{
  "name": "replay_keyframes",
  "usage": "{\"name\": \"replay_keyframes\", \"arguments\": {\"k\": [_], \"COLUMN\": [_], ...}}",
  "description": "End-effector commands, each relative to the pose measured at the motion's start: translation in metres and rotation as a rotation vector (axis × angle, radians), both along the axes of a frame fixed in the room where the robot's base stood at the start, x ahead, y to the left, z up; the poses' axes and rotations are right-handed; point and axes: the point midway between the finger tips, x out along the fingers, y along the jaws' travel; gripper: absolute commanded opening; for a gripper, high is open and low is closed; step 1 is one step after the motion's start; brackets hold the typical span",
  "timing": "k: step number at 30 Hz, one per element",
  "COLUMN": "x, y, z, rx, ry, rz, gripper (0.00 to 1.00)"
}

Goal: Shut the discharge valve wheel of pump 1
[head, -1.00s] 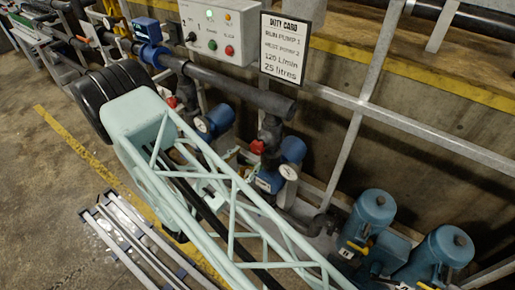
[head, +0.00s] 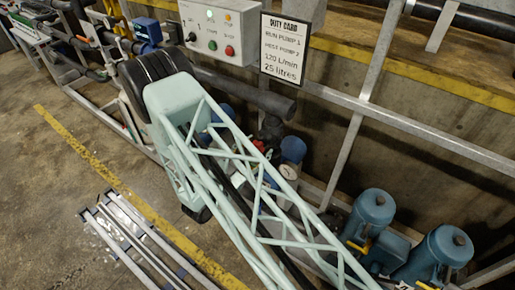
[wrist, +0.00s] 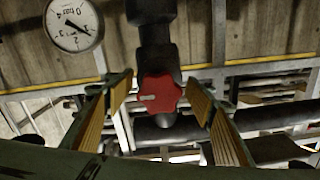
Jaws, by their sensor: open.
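A red lobed valve wheel (wrist: 160,93) with a pale mark on it sits on a dark vertical pipe (wrist: 157,40) in the middle of the wrist view. My gripper (wrist: 162,98) is open, one padded finger on each side of the wheel, with a visible gap on both sides. I cannot tell how deep the fingertips reach around it. In the head view a red valve part (head: 258,146) shows just behind my arm; I cannot tell whether it is the same wheel. My gripper is hidden there by my arm. No pump number is legible on the wheel.
A round pressure gauge (wrist: 73,24) is at upper left of the wrist view. In the head view a control box (head: 220,32) and a duty card (head: 290,47) are above the pipes. Blue pump motors (head: 372,212) stand at right. Open floor (head: 60,190) lies at left.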

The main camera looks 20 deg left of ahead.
Motion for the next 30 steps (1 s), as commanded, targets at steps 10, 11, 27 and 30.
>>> {"name": "replay_keyframes", "arguments": {"k": [10, 11, 27, 30], "x": [0.0006, 0.0006, 0.0006, 0.0006], "y": [-0.0003, -0.0003, -0.0001, 0.0001], "z": [0.0, 0.0, -0.0002, -0.0002], "rx": [0.0, 0.0, 0.019, 0.043], "ry": [0.0, 0.0, -0.007, -0.015], "rz": [0.0, 0.0, 0.0, 0.0], "gripper": [0.46, 0.43, 0.25, 0.25]}}
